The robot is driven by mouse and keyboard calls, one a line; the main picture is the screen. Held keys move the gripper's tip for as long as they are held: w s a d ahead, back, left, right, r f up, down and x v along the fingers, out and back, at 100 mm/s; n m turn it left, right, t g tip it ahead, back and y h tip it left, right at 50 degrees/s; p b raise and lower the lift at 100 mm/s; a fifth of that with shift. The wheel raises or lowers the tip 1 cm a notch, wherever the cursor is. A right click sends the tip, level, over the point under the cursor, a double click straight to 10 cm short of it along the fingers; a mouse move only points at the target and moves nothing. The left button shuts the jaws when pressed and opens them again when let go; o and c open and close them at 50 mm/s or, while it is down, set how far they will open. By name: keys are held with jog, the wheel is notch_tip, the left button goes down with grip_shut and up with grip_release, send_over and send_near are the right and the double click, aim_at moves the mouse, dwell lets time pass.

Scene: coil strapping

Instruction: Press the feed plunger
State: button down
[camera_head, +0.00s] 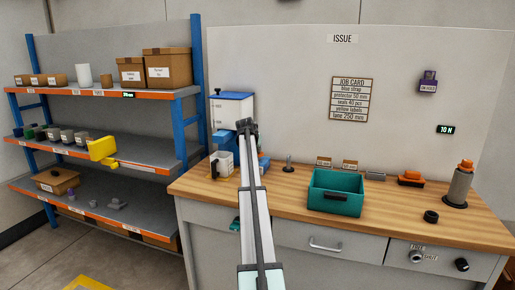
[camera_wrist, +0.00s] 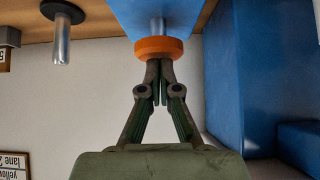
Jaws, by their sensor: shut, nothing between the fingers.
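The feed plunger appears as an orange round cap (camera_wrist: 159,48) on a short metal shaft, coming out of a blue housing (camera_wrist: 205,12) in the wrist view. My gripper (camera_wrist: 160,66) is shut and empty, with its fingertips right at the face of the orange cap. I cannot tell whether they touch it or stop just short. A length of shaft shows between cap and housing. In the head view, my gripper (camera_head: 247,127) is in front of the white and blue dispenser (camera_head: 232,110) at the bench's left end. My arm hides the plunger there.
A large blue block (camera_wrist: 225,75) stands close to the right of my fingers in the wrist view, and a metal post (camera_wrist: 61,42) is at the left. On the wooden bench (camera_head: 390,200) are a teal bin (camera_head: 335,203) and a grey cylinder (camera_head: 458,187). A shelf rack (camera_head: 150,96) stands left.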

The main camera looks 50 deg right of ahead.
jog(key=shift+a+f, duration=0.1)
jog(key=shift+f, duration=1.25)
jog(key=shift+r, duration=0.4)
notch_tip(320, 180, up, 4)
jog(key=shift+a+r+p, duration=0.1)
jog(key=shift+r+p, duration=0.05)
jog(key=shift+p, duration=0.85)
jog(key=v, duration=0.9)
jog(key=shift+a+b, duration=0.2)
jog(key=shift+b, duration=0.2)
jog(key=shift+s+r, duration=0.1)
jog(key=shift+s, duration=0.05)
